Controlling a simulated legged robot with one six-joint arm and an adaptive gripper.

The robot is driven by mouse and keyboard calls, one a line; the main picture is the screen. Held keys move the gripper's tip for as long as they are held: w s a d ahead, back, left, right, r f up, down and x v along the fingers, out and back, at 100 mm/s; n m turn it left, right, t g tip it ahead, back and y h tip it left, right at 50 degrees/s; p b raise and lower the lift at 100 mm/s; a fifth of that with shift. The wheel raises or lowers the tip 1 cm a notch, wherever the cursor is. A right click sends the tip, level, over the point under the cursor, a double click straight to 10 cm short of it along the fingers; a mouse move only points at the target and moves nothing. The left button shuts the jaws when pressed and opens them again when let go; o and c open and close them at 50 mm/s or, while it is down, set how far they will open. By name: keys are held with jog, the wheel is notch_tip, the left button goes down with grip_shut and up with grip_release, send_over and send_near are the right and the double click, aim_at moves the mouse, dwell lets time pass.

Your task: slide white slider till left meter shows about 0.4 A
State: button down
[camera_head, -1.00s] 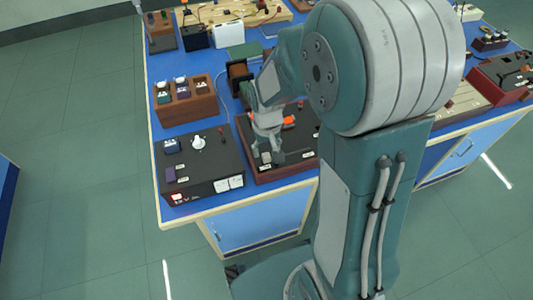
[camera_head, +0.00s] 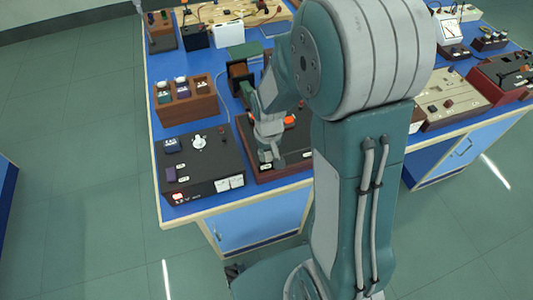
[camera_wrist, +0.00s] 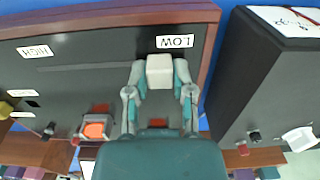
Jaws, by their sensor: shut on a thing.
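In the wrist view, my gripper (camera_wrist: 160,82) is shut on the white slider (camera_wrist: 160,70), one finger on either side. The slider sits on a dark panel close below the LOW label (camera_wrist: 175,41); the HIGH label (camera_wrist: 35,51) is far to the left. In the head view, my gripper (camera_head: 270,152) is down at the wood-framed slider board (camera_head: 265,175), and the slider is hidden. Left of it, a black unit (camera_head: 205,160) has two small white meters at its front right; the left meter (camera_head: 221,185) is too small to read.
The black unit also has a white knob (camera_head: 199,142). Behind it stands a wooden block with several modules (camera_head: 190,108). In the wrist view, an orange-red button (camera_wrist: 94,130) is on the panel. A dark box (camera_wrist: 265,80) stands close on the right.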

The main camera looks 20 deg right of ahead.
aim_at(286, 154)
jog(key=d, duration=0.6)
jog(key=shift+a, duration=0.15)
jog(key=shift+c, duration=2.4)
grip_release()
jog(key=shift+a, duration=0.1)
notch_tip(286, 154, up, 12)
